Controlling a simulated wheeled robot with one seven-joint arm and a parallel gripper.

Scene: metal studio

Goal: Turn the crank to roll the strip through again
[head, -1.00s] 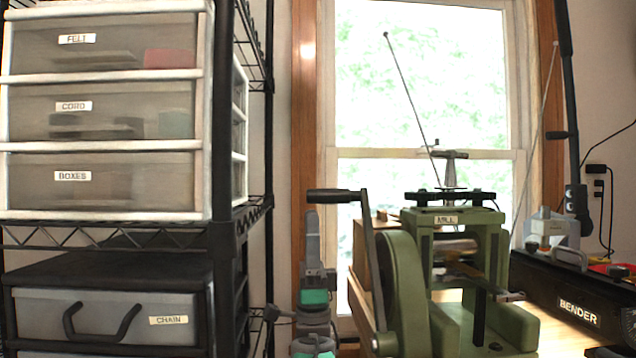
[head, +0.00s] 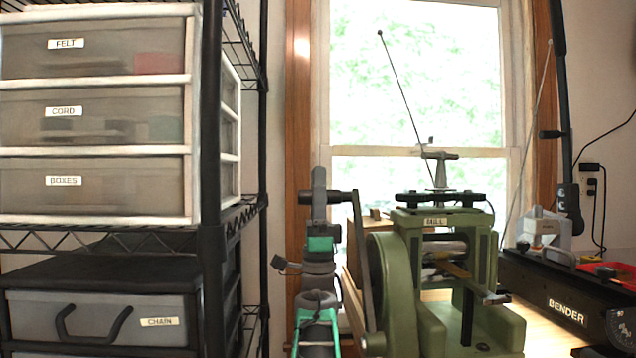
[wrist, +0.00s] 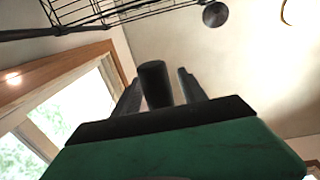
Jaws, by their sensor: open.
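The green rolling mill (head: 435,221) stands on the bench by the window. Its crank arm (head: 361,265) points up, with a black handle (head: 341,197) at the top sticking out to the left. My gripper (head: 318,185) points up at the handle, and a finger covers part of it in the head view. In the wrist view the dark handle (wrist: 155,85) stands between the two open fingers (wrist: 158,95), with a gap visible at the right finger. A brownish strip (head: 452,269) shows at the mill's rollers, partly hidden by the frame.
A black wire shelf (head: 212,180) with labelled drawers stands to the left. A long black bender (head: 545,290) lies to the right of the mill. Two thin rods lean at the window. Some room is free between the shelf and the crank.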

